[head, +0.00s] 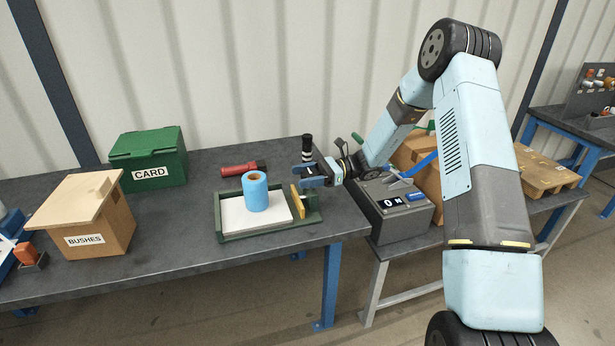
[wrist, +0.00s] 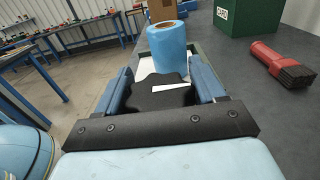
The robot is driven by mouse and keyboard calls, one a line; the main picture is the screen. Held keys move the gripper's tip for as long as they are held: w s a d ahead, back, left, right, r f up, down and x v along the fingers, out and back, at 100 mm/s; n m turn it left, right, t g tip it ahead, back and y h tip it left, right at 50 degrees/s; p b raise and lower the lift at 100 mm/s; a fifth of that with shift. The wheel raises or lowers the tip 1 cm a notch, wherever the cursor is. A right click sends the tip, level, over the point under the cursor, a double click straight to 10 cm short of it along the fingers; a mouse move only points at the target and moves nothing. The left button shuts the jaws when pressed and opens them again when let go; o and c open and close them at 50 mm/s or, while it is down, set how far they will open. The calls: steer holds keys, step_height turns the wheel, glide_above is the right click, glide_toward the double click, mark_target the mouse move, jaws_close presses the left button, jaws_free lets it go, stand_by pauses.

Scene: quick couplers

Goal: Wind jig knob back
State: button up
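The jig (head: 228,236) is a green tray-like frame on the dark bench, with a white plate (head: 238,217) in it. A blue roll (head: 256,190) stands upright on the plate and also shows in the wrist view (wrist: 171,48). A yellowish upright bar (head: 298,202) stands at the jig's right end. My gripper (head: 312,176) is at that end, reaching in from the right. In the wrist view, a black lobed knob (wrist: 155,97) with a white mark lies between my two blue fingers (wrist: 160,88). It nearly fills the gap; contact on both sides is unclear.
A red-handled tool (head: 243,169) lies behind the jig. A black-and-white upright object (head: 307,149) stands close behind my gripper. A green CARD box (head: 150,157) and a BUSHES box (head: 88,222) are to the left. A grey control box (head: 397,207) stands at right.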

steer(key=o, duration=0.4)
steer(key=shift+w, duration=0.2)
steer(key=shift+c, duration=0.2)
steer(key=v, duration=1.4)
steer(key=s+r+n+t+h, duration=0.2)
steer(key=s+r+n+h, duration=0.7)
steer(key=s+r, duration=0.8)
steer(key=s+d+r+n+t+h, duration=0.2)
steer(key=s+d+t, duration=0.1)
steer(key=s, duration=0.4)
steer(key=s+d+r+n+t+h, duration=0.1)
steer(key=s+d+r+t+h, duration=0.2)
steer(key=s, duration=0.3)
steer(key=s+d+r+n+t+h, duration=0.2)
steer(key=s+d+r+h, duration=0.1)
steer(key=s, duration=0.4)
steer(key=shift+s+d+r+n+t, duration=0.25)
steer(key=shift+s+d+n+t, duration=0.05)
steer(key=shift+s+d+t, duration=0.1)
